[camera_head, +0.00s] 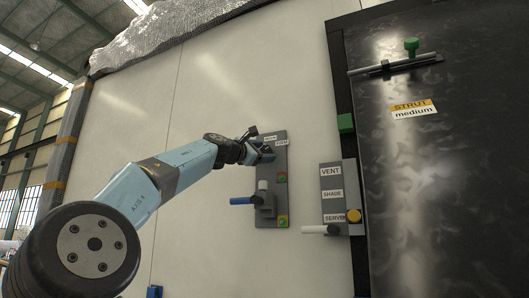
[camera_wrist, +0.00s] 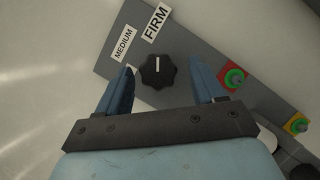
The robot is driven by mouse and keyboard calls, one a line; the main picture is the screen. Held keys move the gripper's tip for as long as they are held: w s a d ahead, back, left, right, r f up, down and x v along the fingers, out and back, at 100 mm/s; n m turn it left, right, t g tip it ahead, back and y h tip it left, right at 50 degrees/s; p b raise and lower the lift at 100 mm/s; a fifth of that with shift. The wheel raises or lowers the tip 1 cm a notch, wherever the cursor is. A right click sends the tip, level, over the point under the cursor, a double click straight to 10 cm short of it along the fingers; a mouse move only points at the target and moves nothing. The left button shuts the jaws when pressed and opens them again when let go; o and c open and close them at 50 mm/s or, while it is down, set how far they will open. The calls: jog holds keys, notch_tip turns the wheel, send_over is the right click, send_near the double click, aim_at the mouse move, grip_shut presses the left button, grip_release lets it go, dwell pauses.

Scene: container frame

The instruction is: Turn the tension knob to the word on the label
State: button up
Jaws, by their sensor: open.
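In the wrist view, the black scalloped knob (camera_wrist: 157,73) sits on a grey panel (camera_wrist: 195,50). Its white mark points up in the picture, toward the FIRM label (camera_wrist: 156,22). The MEDIUM label (camera_wrist: 124,43) is to the left of FIRM. My gripper (camera_wrist: 164,72) is open, with one blue finger on each side of the knob; I see gaps on both sides. In the head view my gripper (camera_head: 262,150) is at the upper part of the panel (camera_head: 270,180) and hides the knob. A label reading STRUT medium (camera_head: 413,109) is on the dark door.
Below the gripper, the panel carries a blue-handled lever (camera_head: 243,201) and red and yellow squares with green centres. To the right, a second panel (camera_head: 331,182) reads VENT, SHADE and SERVER, with a white handle (camera_head: 315,230) and yellow button (camera_head: 354,216). The dark door (camera_head: 450,190) fills the right side.

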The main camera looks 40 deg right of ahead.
jog(key=shift+x, duration=1)
jog(key=shift+c, duration=0.3)
jog(key=c, duration=0.9)
jog(key=shift+a+f, duration=0.1)
jog(key=shift+a, duration=0.1)
jog(key=shift+c, duration=0.2)
jog(key=shift+s+d, duration=0.1)
jog(key=shift+d, duration=0.05)
jog(key=shift+c, duration=0.2)
